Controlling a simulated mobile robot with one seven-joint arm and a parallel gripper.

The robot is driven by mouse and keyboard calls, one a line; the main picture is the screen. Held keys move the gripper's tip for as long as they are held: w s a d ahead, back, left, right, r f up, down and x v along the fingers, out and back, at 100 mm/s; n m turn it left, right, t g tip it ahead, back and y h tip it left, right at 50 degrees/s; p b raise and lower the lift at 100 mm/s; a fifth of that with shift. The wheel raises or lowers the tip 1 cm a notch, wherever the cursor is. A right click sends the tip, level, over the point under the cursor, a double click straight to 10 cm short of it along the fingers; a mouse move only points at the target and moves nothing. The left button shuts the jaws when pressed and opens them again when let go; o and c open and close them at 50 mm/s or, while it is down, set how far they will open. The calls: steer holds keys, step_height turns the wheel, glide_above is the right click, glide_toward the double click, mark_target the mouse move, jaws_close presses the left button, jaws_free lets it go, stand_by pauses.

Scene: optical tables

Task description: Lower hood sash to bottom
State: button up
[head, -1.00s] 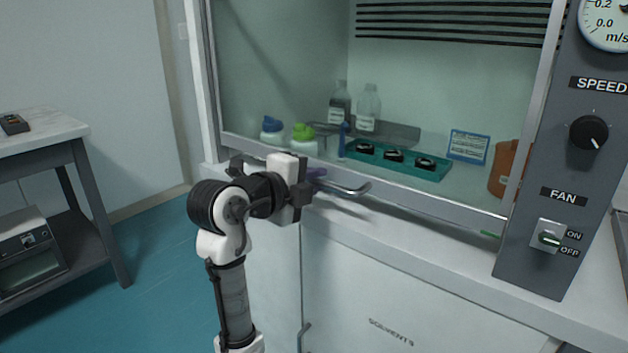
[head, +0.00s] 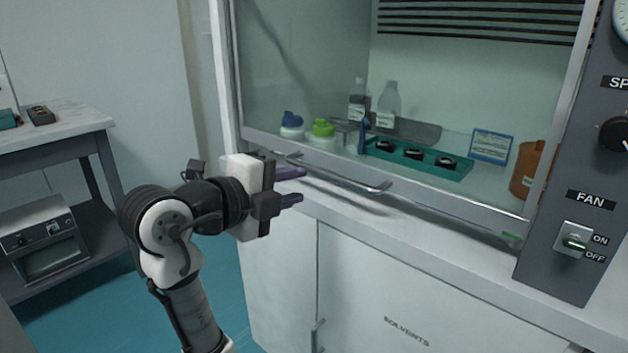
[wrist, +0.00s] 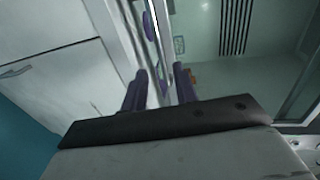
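The hood sash (head: 450,206) is a clear pane with a pale bottom rail, low in the hood opening and close above the white counter. Its grey bar handle (head: 345,181) runs along the front of the rail. My gripper (head: 297,185) is in front of the handle's left end, its two purple fingers apart, pointing right. In the wrist view my gripper (wrist: 162,77) also shows spread fingers, with the sash edge running up between and beyond them. No grip on the handle is visible. Whether a finger touches it I cannot tell.
Inside the hood are bottles (head: 387,104), a teal tray (head: 425,160) and a brown jug (head: 530,168). The control panel (head: 580,190) with fan switch stands at the right. A side table (head: 70,122) is at the left. The floor between is clear.

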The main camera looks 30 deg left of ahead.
steer(key=shift+v, duration=1.4)
steer(key=shift+r+n+p, duration=0.15)
steer(key=shift+n+p, duration=0.15)
steer(key=shift+p, duration=0.15)
steer(key=c, duration=0.4)
steer(key=shift+w+d+r+n+p, duration=0.1)
steer(key=shift+r+n+p, duration=0.3)
steer(key=shift+p, duration=0.55)
jaws_close()
step_height(320, 180, up, 3)
steer(key=n+t+p, duration=0.2)
steer(key=n+p, duration=1.5)
steer(key=p, duration=0.3)
glide_above(346, 180)
steer(key=s+d, duration=0.1)
steer(key=s, duration=0.3)
steer(key=shift+w+d+f+p, duration=0.1)
steer(key=shift+w+f+p, duration=0.1)
steer(key=shift+f, duration=0.6)
steer(key=shift+w+d+f+p, duration=0.1)
steer(key=shift+w+f+p, duration=0.1)
steer(key=shift+f, duration=0.6)
steer(key=shift+w+d+f+p, duration=0.1)
steer(key=shift+w+f+p, duration=0.1)
steer(key=shift+f, duration=0.6)
